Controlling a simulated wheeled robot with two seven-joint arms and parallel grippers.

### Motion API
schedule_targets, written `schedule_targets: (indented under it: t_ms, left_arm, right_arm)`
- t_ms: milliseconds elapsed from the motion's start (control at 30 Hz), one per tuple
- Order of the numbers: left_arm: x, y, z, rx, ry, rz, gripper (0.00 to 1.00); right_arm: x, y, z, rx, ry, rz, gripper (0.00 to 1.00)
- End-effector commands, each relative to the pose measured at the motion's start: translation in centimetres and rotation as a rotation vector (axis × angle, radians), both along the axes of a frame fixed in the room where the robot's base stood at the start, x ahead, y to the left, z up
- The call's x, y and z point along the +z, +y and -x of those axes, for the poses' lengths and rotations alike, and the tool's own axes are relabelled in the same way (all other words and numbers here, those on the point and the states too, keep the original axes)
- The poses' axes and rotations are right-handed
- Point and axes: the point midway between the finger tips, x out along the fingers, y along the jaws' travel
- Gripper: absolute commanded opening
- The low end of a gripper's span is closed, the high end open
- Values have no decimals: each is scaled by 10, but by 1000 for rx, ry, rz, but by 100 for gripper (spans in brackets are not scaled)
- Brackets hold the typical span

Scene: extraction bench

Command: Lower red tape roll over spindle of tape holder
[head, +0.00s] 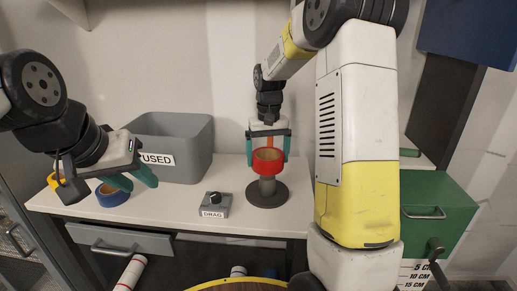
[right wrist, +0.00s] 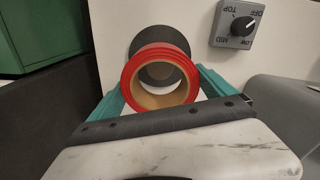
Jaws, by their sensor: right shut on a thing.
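The red tape roll (head: 268,167) is between the teal fingers of my right gripper (head: 268,154), which is shut on it. The grey tape holder (head: 267,197) stands on the bench right under the roll, with a round dark base and an upright post. In the right wrist view the roll (right wrist: 131,75) shows its tan core, with the holder's dark base (right wrist: 143,38) partly showing behind it. The spindle's top is hidden, so I cannot tell whether the roll is around it or just above. My left gripper (head: 133,182) is open and empty at the left, near a blue tape roll (head: 112,198).
A grey bin (head: 190,135) labelled USED stands at the back left. A yellow roll (head: 53,180) is partly hidden by my left gripper. A green cabinet (head: 440,195) is at the right.

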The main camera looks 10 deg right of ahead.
Motion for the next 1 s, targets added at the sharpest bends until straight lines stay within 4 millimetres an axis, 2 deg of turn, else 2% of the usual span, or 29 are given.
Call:
schedule_targets:
  t_ms: [500, 1000]
  left_arm:
    - [0, 0, 0, 0, 1, 0, 36]
    - [0, 0, 0, 0, 0, 0, 36]
  right_arm:
    - [-40, 0, 0, -1, 1, 0, 49]
    - [-50, 0, 0, 0, 0, 0, 49]
